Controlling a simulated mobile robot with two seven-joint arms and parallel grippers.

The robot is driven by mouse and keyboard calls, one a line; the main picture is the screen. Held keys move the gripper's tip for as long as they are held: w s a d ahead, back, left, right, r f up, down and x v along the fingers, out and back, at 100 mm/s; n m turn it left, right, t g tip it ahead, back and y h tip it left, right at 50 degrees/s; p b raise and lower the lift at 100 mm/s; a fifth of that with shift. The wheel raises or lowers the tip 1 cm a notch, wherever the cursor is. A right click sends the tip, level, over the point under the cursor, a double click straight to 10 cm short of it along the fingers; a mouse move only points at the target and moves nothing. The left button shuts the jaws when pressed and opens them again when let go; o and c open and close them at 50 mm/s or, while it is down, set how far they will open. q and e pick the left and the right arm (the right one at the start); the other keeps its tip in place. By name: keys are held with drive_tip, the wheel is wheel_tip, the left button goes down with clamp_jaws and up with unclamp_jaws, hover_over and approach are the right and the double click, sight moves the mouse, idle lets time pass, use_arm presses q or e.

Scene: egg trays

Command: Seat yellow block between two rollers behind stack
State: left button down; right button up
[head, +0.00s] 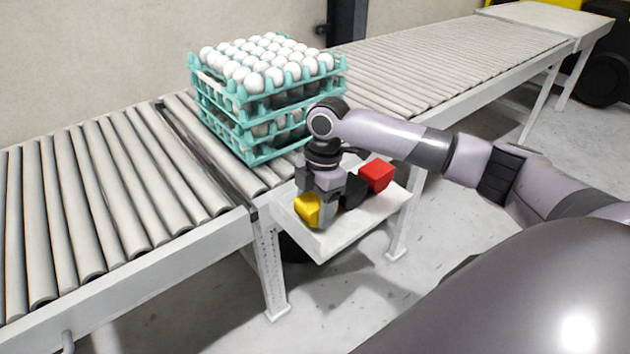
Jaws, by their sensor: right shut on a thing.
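A yellow block (306,210) sits at the left part of a small white shelf on the front side of the conveyor. My right gripper (322,212) points down over the shelf and is shut on the yellow block, covering its right side. I cannot tell whether the block still touches the shelf. The stack of teal egg trays (235,118) with white eggs stands on the conveyor rollers (110,185), behind and left of my right gripper. Bare rollers lie to the left and to the right of the stack. My left gripper is not in view.
A red block (376,175) lies on the white shelf (345,232), right of my gripper. A dark gap (205,150) crosses the conveyor just left of the stack. A wall runs along the conveyor's far side. The conveyor's raised side rail (150,262) separates rollers and floor.

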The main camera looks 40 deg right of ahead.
drive_tip(key=shift+f, duration=0.9)
drive_tip(key=shift+f, duration=0.2)
drive_tip(key=o, duration=1.3)
drive_tip(key=shift+c, duration=0.2)
